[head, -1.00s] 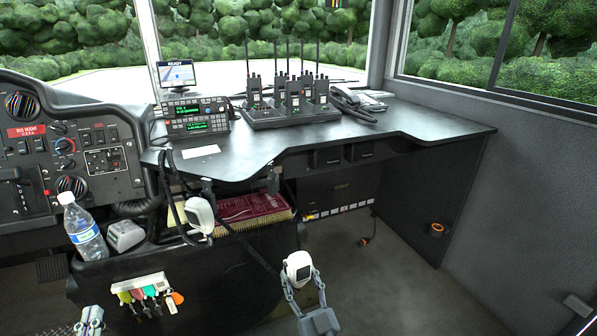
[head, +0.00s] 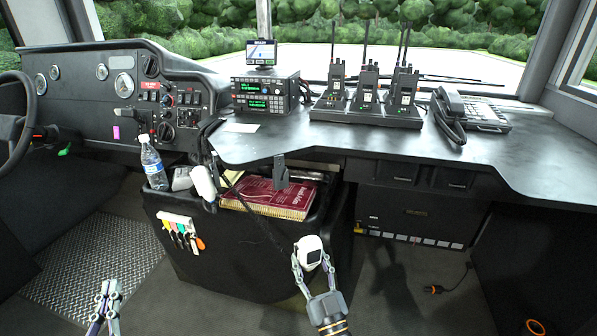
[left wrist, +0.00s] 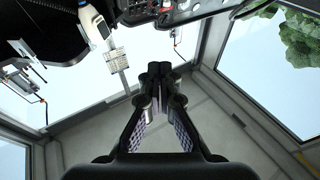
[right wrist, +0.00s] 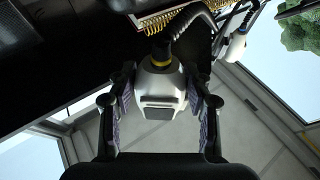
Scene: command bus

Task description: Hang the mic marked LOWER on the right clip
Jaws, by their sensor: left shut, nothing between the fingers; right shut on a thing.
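My right gripper (head: 302,264) is shut on a white microphone (head: 310,248) with a dark face, held in front of the bin, below the desk edge. In the right wrist view this mic (right wrist: 160,92) sits between both fingers, with a yellow band and dark cord at its top. A dark clip (head: 281,172) at the desk's front edge is empty, above and left of the held mic. A second white mic (head: 204,182) hangs further left, its clip hidden. No LOWER marking is readable. My left gripper (head: 111,286) is shut and empty, low at the left over the floor.
A black bin (head: 260,265) with a red book (head: 268,196), bottle (head: 153,165) and coloured tags (head: 182,232) stands below the desk (head: 345,143). A dark cord runs from the held mic up to the left. Radios (head: 366,88) and a phone (head: 450,118) stand on the desk.

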